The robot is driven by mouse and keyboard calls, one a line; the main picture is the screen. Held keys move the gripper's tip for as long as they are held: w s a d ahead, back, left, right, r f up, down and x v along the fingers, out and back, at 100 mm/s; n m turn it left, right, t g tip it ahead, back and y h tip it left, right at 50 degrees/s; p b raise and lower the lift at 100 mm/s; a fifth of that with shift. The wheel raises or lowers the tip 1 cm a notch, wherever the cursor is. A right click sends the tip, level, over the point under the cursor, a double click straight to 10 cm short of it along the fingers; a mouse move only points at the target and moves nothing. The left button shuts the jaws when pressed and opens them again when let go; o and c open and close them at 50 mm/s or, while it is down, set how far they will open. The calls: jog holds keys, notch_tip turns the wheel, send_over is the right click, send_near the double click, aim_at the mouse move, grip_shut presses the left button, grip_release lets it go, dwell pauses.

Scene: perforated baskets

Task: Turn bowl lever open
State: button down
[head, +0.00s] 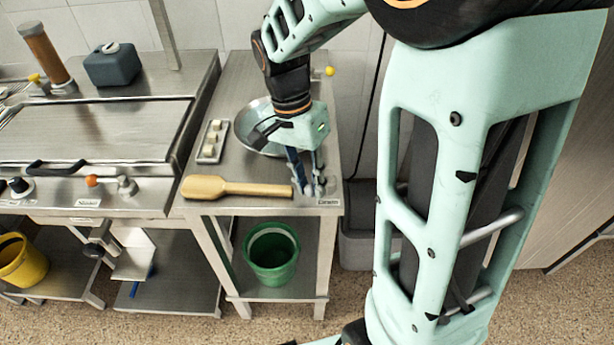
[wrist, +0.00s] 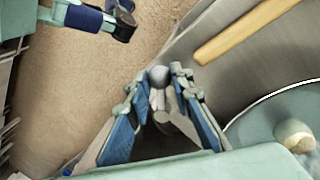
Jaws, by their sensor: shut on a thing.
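My gripper (head: 308,190) reaches down to the front right corner of the steel side table, beside a metal bowl (head: 246,121). In the wrist view the gripper (wrist: 160,88) has its blue-padded fingers on either side of a grey metal lever with a round knob (wrist: 159,74), and it is shut on it. The lever is mostly hidden by the fingers in the head view, and its lower part is hard to make out in the wrist view. The bowl's rim and inside (wrist: 258,118) show at the right of the wrist view, with a pale lump in it.
A wooden paddle (head: 235,188) lies left of my gripper on the table (head: 222,165). A small tray with pale cubes (head: 211,141) is behind it. A green bucket (head: 272,253) stands on the shelf below. A griddle (head: 95,130) is at left.

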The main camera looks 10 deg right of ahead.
jog(key=n, duration=0.1)
jog(key=s+d+n, duration=0.1)
jog(key=n, duration=0.2)
jog(key=shift+s+d+n+t, duration=0.25)
jog(key=shift+s+n+t, duration=0.05)
jog(key=shift+s+t, duration=0.1)
jog(key=shift+s+d+n+t+h+p, duration=0.15)
jog(key=shift+s+d+n+t+p, duration=0.2)
jog(key=shift+n, duration=0.6)
jog(key=shift+d+n+t+h+p, duration=0.15)
jog(key=shift+d+n, duration=0.3)
jog(key=shift+n, duration=0.5)
jog(key=c, duration=1.7)
grip_release()
